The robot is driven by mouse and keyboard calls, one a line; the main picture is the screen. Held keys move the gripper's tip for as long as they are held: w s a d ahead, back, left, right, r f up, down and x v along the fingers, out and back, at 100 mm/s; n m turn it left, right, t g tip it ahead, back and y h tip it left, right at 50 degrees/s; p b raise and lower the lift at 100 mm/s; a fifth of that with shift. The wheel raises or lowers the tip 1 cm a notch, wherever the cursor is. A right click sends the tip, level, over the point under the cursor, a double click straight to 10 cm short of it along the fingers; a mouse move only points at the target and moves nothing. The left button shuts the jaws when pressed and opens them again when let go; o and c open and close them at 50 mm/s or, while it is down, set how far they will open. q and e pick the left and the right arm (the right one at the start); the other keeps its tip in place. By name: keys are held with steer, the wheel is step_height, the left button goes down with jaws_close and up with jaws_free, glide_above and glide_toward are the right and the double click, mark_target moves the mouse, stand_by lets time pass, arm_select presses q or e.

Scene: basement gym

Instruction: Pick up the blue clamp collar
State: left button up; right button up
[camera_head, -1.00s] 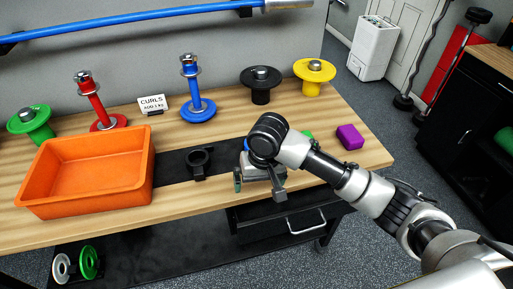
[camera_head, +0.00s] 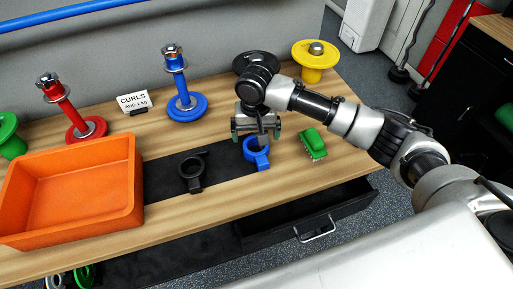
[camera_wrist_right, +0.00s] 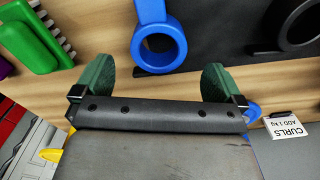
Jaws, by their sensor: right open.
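The blue clamp collar (camera_head: 257,150) lies on the bench at the right end of a dark mat, its tab toward the bench front. My right gripper (camera_head: 256,128) is open just above and behind its ring. In the right wrist view, the collar's ring (camera_wrist_right: 158,45) sits centred between and ahead of the two spread green fingertips (camera_wrist_right: 156,76), with nothing gripped. From these views I cannot tell the height gap. My left gripper is not in view.
A black clamp collar (camera_head: 191,172) lies left on the dark mat (camera_head: 167,186). A green brush (camera_head: 313,143) lies close right. An orange bin (camera_head: 75,222) stands at left. Blue (camera_head: 183,106) and red (camera_head: 86,130) posts stand behind. An open drawer (camera_head: 305,218) juts out below the bench.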

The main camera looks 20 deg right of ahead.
mark_target(256, 149)
steer(key=shift+s+f, duration=0.15)
steer(key=shift+f, duration=0.95)
step_height(256, 149, down, 5)
steer(key=shift+r+p, duration=0.15)
steer(key=shift+p, duration=0.5)
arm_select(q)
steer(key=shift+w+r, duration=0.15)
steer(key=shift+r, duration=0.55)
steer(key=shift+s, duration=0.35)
arm_select(e)
steer(key=c, duration=1)
